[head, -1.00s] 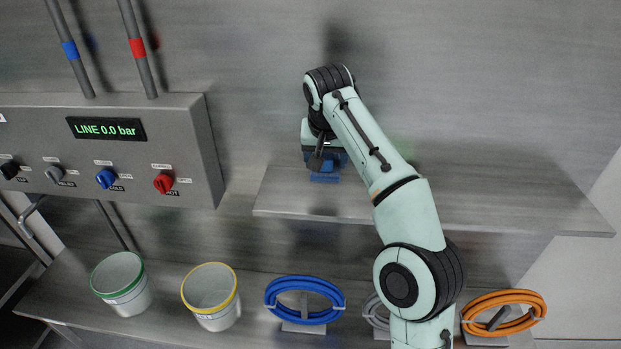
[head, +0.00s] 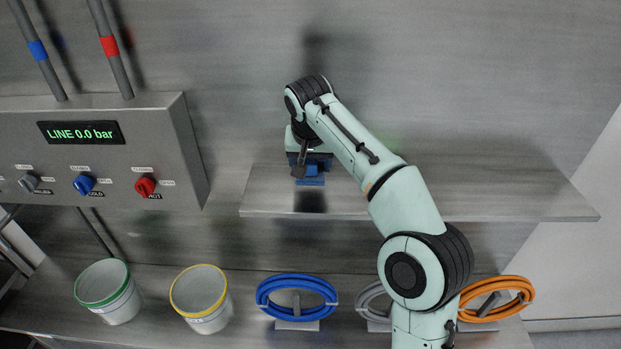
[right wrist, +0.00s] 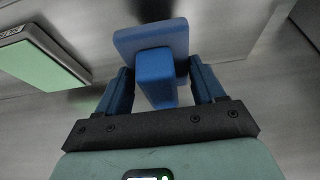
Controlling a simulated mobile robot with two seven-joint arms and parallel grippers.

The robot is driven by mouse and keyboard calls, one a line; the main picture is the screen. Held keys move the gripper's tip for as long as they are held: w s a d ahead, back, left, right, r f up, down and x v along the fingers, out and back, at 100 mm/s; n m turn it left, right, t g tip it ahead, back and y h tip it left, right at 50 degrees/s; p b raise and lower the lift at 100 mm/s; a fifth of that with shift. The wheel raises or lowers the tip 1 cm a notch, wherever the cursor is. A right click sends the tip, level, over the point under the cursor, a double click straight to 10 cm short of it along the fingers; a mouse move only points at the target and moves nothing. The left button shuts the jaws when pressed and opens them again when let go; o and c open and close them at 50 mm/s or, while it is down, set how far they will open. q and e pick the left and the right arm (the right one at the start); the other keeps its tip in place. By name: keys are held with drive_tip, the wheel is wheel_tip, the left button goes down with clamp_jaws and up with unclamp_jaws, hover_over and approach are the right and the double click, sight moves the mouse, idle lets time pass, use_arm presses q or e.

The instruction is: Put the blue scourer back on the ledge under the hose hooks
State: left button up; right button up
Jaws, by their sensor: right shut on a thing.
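The blue scourer (head: 310,181) is a flat blue block with a raised blue grip, seen close up in the right wrist view (right wrist: 153,42). My right gripper (head: 311,170) is shut on this grip, its two blue fingers (right wrist: 163,85) on either side. The scourer is over the left part of the upper grey ledge (head: 470,205). A dark shadow lies on the ledge below it, and it appears to be above the surface. My right arm hides part of the ledge. My left gripper is out of view.
A green-faced block (right wrist: 38,62) shows at the left in the right wrist view. The control box (head: 90,160) stands left of the ledge. Lower down are two buckets (head: 200,298), a blue hose (head: 297,281), a grey hose (head: 366,296) and an orange hose (head: 520,284).

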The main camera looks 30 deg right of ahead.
sight(310, 191)
drive_tip(key=shift+f, duration=2.3)
drive_tip(key=shift+f, duration=0.1)
drive_tip(key=shift+w+f, duration=0.1)
drive_tip(key=shift+f, duration=0.2)
drive_tip(key=o, duration=1.1)
drive_tip(key=v, duration=1.2)
drive_tip(key=shift+w+d+r, duration=0.1)
drive_tip(key=shift+w+r, duration=0.2)
drive_tip(key=shift+r, duration=0.2)
drive_tip(key=shift+s+r, duration=0.25)
drive_tip(key=shift+r, duration=0.25)
